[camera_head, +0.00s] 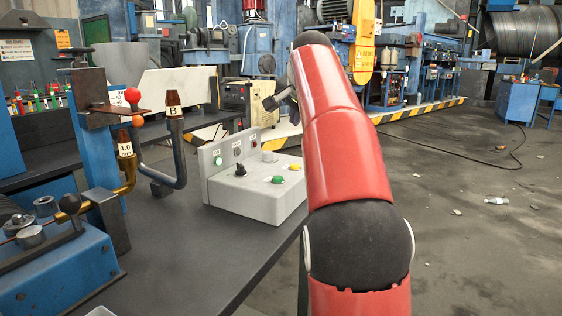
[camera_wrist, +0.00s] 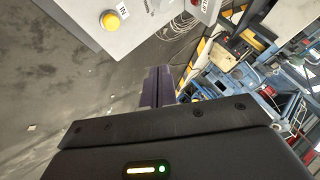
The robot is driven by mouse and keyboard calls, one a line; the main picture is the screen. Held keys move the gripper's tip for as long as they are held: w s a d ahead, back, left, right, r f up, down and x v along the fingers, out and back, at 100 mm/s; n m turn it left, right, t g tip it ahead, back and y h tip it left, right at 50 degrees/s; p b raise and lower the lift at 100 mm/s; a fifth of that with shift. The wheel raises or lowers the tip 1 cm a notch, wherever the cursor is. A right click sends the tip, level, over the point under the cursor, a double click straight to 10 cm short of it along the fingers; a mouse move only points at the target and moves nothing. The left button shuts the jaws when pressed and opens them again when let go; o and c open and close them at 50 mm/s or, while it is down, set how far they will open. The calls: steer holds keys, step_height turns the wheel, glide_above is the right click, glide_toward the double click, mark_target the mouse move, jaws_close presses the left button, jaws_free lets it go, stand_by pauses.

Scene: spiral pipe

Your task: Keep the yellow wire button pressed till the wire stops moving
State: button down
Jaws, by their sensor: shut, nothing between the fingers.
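The yellow button (camera_head: 294,167) is on the top of a light grey control box (camera_head: 246,196), beside a green button (camera_head: 277,180). In the wrist view a yellow button (camera_wrist: 110,20) shows at the upper left on a grey panel, next to a label that seems to read "IN". My gripper (camera_wrist: 158,76) is shut and empty, with its fingers apart from that button in the picture. In the head view my red arm hides most of the gripper; a dark part of it shows left of the arm, above the box. I cannot make out the wire.
The control box stands on a dark table (camera_head: 180,250). A blue machine (camera_head: 55,270) is at the left, with bent pipes (camera_head: 180,150) and a red ball knob (camera_head: 132,95) behind it. Open floor (camera_head: 470,230) lies to the right.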

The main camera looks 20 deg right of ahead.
mark_target(295, 166)
steer(key=shift+f, duration=0.1)
stand_by(0.3)
steer(key=shift+f+b, duration=2)
steer(key=shift+f, duration=2.3)
steer(key=shift+f, duration=0.1)
steer(key=shift+f, duration=0.3)
steer(key=shift+f+b, duration=0.4)
steer(key=shift+b, duration=0.05)
stand_by(2.5)
